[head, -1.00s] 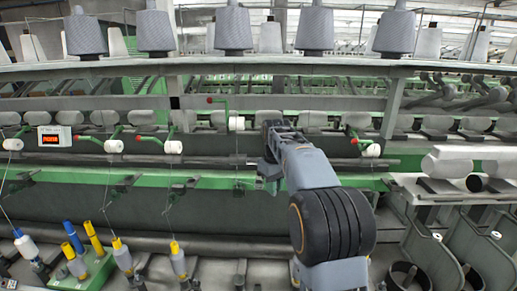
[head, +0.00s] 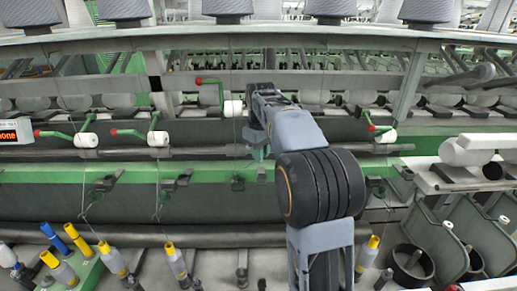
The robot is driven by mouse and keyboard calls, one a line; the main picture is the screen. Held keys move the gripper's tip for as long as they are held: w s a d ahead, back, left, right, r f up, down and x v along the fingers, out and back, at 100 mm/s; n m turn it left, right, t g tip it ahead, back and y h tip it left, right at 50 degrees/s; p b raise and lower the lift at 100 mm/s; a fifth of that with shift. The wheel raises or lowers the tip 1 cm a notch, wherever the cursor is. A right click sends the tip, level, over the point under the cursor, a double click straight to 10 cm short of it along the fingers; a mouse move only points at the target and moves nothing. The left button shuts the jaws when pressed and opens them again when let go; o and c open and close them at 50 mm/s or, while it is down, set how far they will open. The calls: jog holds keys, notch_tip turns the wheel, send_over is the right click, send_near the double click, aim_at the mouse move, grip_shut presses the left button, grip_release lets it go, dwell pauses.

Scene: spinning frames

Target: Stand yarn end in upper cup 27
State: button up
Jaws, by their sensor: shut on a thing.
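My gripper (head: 252,138) is seen small and mostly from behind, in front of the green rail at the middle of the machine. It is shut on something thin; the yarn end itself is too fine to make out. A white roller (head: 233,108) on a green arm with a red knob is just left of my gripper. A thin yarn line runs up above this roller. No number 27 is legible, and I cannot tell which part is upper cup 27.
Other white rollers on green arms (head: 158,139) stand to the left and right (head: 388,136). Yellow-tipped bobbins (head: 176,260) stand low in front. Large grey cones (head: 228,8) line the top shelf. A white ledge (head: 470,178) juts out at right.

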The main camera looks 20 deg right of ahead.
jog(key=shift+d+f, duration=0.25)
jog(key=shift+f, duration=0.75)
jog(key=shift+s+f, duration=0.1)
jog(key=shift+f, duration=0.95)
jog(key=shift+f+b, duration=0.8)
jog(key=shift+f, duration=0.35)
jog(key=shift+f, duration=0.15)
jog(key=o, duration=0.7)
notch_tip(320, 180, up, 14)
jog(key=shift+f, duration=0.1)
